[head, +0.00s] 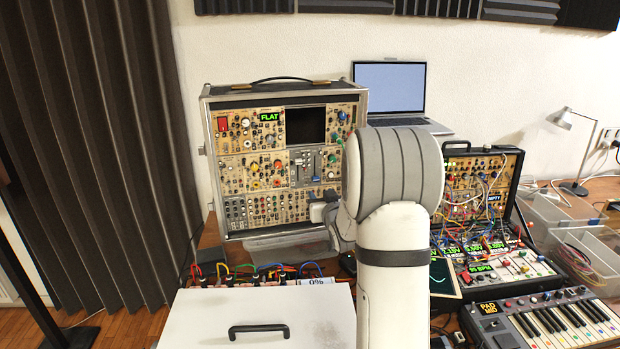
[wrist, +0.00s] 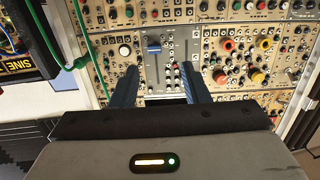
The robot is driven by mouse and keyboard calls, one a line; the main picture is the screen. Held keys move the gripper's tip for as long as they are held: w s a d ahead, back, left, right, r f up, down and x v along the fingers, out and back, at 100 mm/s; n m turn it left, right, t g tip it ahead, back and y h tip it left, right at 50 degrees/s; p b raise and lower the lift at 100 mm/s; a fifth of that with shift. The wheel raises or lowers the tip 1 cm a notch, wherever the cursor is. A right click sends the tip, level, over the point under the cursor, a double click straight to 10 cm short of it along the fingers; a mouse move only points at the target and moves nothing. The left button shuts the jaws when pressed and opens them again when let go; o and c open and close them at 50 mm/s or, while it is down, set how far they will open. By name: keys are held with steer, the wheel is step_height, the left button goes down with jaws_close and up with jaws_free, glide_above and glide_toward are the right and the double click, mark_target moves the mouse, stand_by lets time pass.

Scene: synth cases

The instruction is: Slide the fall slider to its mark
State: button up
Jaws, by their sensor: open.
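A grey slider panel (wrist: 172,48) lies ahead in the wrist view, in the front of the tall synth case. A slider with a blue-grey cap (wrist: 153,48) shows on its left part, just beyond my fingertips. I cannot read which slider is the fall slider, and its mark is not clear. My gripper (wrist: 158,68) is open, one finger on each side of the panel's lower part, with nothing seen between them. Whether the fingers touch the panel cannot be told. In the head view the slider panel (head: 304,166) sits mid-case, and my gripper (head: 325,207) is low beside it, partly hidden by my arm.
Knobs crowd the panels around the sliders. A green cable (wrist: 84,40) hangs left in the wrist view. A laptop (head: 390,88), a smaller patched case (head: 480,185) and a keyboard (head: 560,318) stand right. A white lid with a black handle (head: 258,330) is in front.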

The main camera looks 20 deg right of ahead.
mark_target(316, 178)
steer(key=shift+t, duration=0.5)
steer(key=w, duration=0.2)
steer(key=w+d+p, duration=0.1)
steer(key=w, duration=0.2)
steer(key=w+d+p, duration=0.1)
steer(key=w, duration=0.2)
steer(key=shift+w+d, duration=0.15)
steer(key=shift+w, duration=0.1)
steer(key=shift+c, duration=0.2)
steer(key=shift+r, duration=0.1)
jaws_close()
